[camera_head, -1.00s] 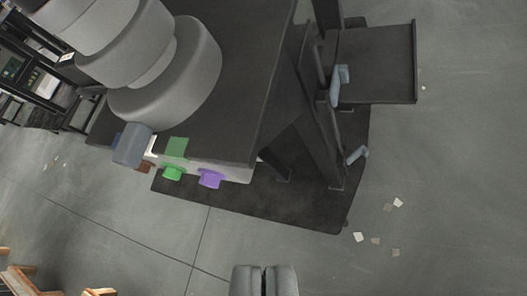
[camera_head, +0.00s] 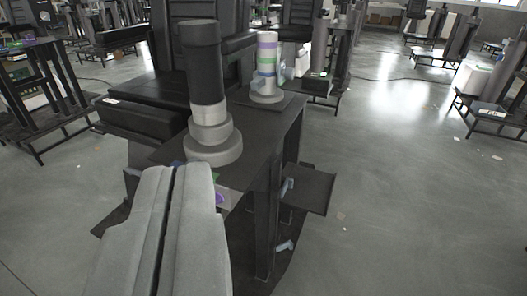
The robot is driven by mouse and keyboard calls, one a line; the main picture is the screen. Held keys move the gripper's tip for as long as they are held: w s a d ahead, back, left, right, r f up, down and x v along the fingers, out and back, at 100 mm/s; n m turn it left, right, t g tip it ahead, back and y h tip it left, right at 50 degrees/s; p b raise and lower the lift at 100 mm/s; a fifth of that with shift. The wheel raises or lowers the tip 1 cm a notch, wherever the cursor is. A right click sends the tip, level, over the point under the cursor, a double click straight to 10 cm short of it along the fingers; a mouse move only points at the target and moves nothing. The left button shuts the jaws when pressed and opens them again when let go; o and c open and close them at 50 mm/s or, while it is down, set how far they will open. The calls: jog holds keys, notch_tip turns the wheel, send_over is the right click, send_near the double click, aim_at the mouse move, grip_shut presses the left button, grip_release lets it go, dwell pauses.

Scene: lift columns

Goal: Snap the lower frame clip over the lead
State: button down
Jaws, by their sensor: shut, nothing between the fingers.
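My gripper (camera_head: 188,172) is large at the lower left, its two grey fingers shut together with nothing between them. The tips are in front of the near edge of a black table-like stand (camera_head: 262,130). Two small blue-grey clip-like parts sit on the stand's right side: an upper one (camera_head: 287,187) by the side shelf and a lower one (camera_head: 284,246) near the foot. My gripper is left of both and apart from them in the picture. They are too small to tell open from closed. I cannot make out a lead.
A dark lift column (camera_head: 206,85) with a grey round base stands on the stand, with a banded column (camera_head: 267,65) behind it. A black side shelf (camera_head: 312,190) juts out right. Open floor (camera_head: 400,220) lies to the right. More stands fill the back.

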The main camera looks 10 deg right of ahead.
jog(key=w+d+f+m+g+y, duration=0.1)
jog(key=w+d+f+m+g, duration=0.4)
jog(key=f, duration=0.6)
jog(key=w+f+m+g+y, duration=0.1)
jog(key=w+f+g, duration=0.2)
jog(key=w+f, duration=0.55)
jog(key=w+d+f+m+g+y, duration=0.1)
jog(key=w+d+f+m+g, duration=0.25)
jog(key=f, duration=0.95)
jog(key=w+d+f+m+t+y, duration=0.1)
jog(key=d+f+m+y, duration=0.35)
jog(key=f, duration=0.55)
jog(key=w+d+f+m+t+y, duration=0.15)
jog(key=d+f+m+y, duration=0.35)
jog(key=f, duration=0.5)
jog(key=w+d+f+m+t+y, duration=0.1)
jog(key=d+f+m+t+y, duration=0.2)
jog(key=f+m, duration=0.5)
jog(key=w+a+f+n+g, duration=0.1)
jog(key=w+a+n, duration=0.1)
jog(key=w+a, duration=0.4)
jog(key=shift+w+f, duration=0.25)
jog(key=shift+w, duration=0.15)
jog(key=shift+h, duration=0.25)
jog(key=shift+v, duration=2.2)
